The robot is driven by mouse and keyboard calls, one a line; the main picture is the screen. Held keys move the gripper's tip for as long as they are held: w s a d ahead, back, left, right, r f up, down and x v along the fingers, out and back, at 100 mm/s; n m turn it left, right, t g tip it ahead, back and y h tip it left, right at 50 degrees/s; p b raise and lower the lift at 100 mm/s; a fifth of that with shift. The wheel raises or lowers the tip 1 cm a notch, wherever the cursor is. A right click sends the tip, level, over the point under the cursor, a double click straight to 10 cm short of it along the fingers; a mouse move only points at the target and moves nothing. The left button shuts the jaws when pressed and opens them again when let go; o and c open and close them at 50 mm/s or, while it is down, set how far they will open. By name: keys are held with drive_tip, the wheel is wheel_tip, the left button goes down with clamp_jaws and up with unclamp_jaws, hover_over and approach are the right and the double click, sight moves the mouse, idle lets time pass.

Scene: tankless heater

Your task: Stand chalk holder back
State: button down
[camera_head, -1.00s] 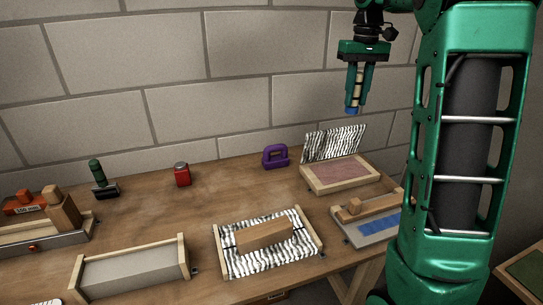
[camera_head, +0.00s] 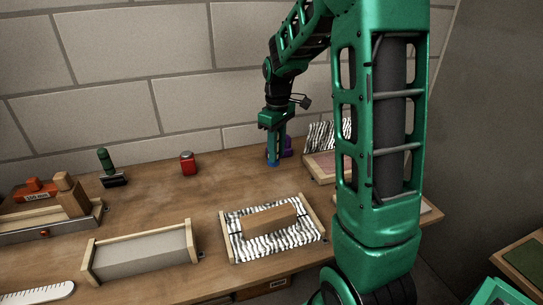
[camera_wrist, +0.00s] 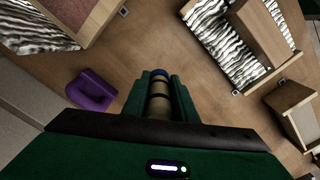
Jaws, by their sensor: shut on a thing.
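The chalk holder (camera_wrist: 158,97) is a slim tan cylinder with dark bands and a blue end. My gripper (camera_wrist: 160,88) is shut on it, with the holder lengthwise between the green fingers. In the head view my gripper (camera_head: 275,153) points straight down at the back of the workbench, in front of the purple clamp-like object. The holder's blue end (camera_head: 273,163) shows just below the fingertips, close to the bench top. I cannot tell whether it touches the wood. The holder looks upright.
The purple object (camera_head: 287,147) is close by my gripper. A box with a striped lid (camera_head: 322,137) stands to the right. A red container (camera_head: 188,163) stands to the left. A striped tray with a wooden block (camera_head: 270,217) is nearer. Bare bench (camera_head: 225,180) lies between.

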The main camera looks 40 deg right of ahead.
drive_tip(key=shift+s+d+f, duration=0.25)
drive_tip(key=shift+s+f, duration=0.2)
drive_tip(key=shift+f, duration=0.1)
drive_tip(key=shift+s, duration=0.15)
drive_tip(key=shift+s+f, duration=0.1)
drive_tip(key=shift+f, duration=2.9)
drive_tip(key=shift+f, duration=0.5)
drive_tip(key=c, duration=1.4)
unclamp_jaws()
drive_tip(key=shift+o, duration=0.2)
wheel_tip(320, 180, up, 11)
